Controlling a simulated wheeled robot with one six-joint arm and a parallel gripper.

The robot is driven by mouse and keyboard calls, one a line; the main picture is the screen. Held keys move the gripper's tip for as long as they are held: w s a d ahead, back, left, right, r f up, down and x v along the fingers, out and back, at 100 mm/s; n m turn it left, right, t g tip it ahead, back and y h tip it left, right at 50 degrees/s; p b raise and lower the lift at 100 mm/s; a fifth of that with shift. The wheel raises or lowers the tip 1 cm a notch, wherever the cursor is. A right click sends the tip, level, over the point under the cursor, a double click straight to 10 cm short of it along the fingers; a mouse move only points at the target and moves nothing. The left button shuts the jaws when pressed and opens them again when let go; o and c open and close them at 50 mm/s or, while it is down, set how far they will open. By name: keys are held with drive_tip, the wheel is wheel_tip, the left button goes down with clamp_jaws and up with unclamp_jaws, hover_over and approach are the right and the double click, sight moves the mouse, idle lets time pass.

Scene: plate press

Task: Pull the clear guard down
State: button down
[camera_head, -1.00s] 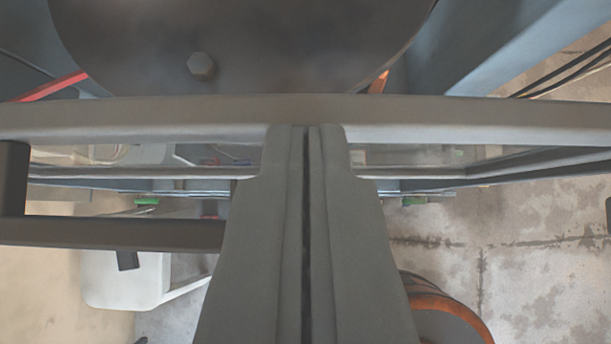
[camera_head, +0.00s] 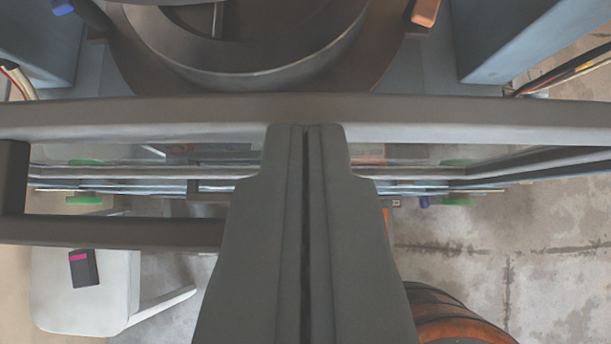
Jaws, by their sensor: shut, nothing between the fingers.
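The clear guard's grey frame bar (camera_head: 480,118) runs across the whole view in front of my gripper. Clear panel (camera_head: 420,156) shows below the bar, with a thinner grey edge behind it. A dark handle-like bar (camera_head: 110,232) hangs at the left and runs behind my fingers. My gripper (camera_head: 306,128) is shut with nothing between its fingers. Its tips overlap the middle of the frame bar in the picture; whether they touch it cannot be told.
The press's round dark metal part (camera_head: 260,78) is beyond the bar, between blue uprights (camera_head: 530,40). A white stool-like seat (camera_head: 85,300) with a small dark box (camera_head: 83,268) is at lower left. An orange-brown drum (camera_head: 455,318) is at lower right. Concrete floor shows at right.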

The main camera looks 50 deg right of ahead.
drive_tip(key=shift+f, duration=0.5)
wheel_tip(320, 180, up, 5)
drive_tip(key=shift+f, duration=0.1)
drive_tip(key=v, duration=1)
drive_tip(key=s+a+f+n+t+y, duration=0.3)
drive_tip(key=s+a+n+t, duration=0.2)
drive_tip(key=s+a, duration=0.4)
drive_tip(key=s+a+f+n+t+y, duration=0.4)
drive_tip(key=s+a, duration=0.6)
drive_tip(key=s, duration=0.7)
drive_tip(key=n+t, duration=0.1)
drive_tip(key=t, duration=0.1)
drive_tip(key=shift+s+a+f+t, duration=0.25)
drive_tip(key=shift+f+t, duration=0.1)
drive_tip(key=shift+t, duration=0.05)
